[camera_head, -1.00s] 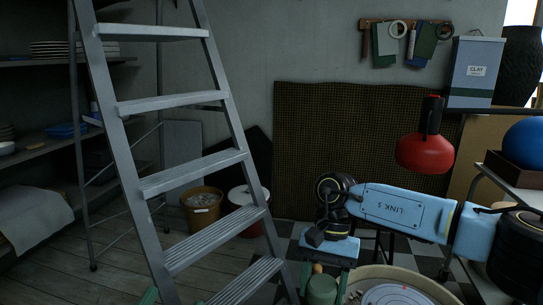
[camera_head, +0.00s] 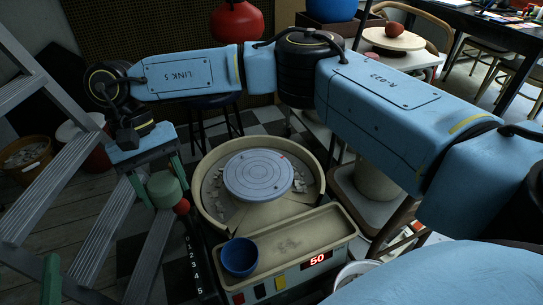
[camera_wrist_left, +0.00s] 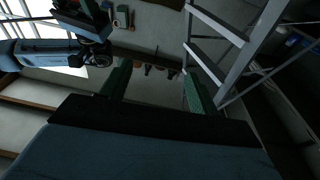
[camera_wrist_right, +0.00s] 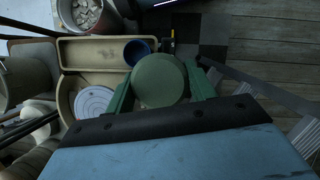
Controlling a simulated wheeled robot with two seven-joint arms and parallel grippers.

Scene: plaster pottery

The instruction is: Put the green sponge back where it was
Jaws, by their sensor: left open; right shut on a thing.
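The green sponge (camera_head: 164,189) is a round, thick green piece. My right gripper (camera_head: 157,180) is shut on it and holds it in the air, left of the pottery wheel basin (camera_head: 209,205). In the right wrist view the sponge (camera_wrist_right: 160,78) sits between the two green fingers, with the wheel's tray (camera_wrist_right: 88,52) beyond it. My left gripper (camera_wrist_left: 157,74) is open and empty in the left wrist view, facing the ladder and the wall. I cannot tell the sponge's former spot from these frames.
A blue bowl (camera_head: 240,256) stands in the left end of the beige tray (camera_head: 300,238) in front of the wheel disc (camera_head: 258,176). A grey stepladder (camera_head: 70,180) stands at left. A stool (camera_head: 208,102) is behind.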

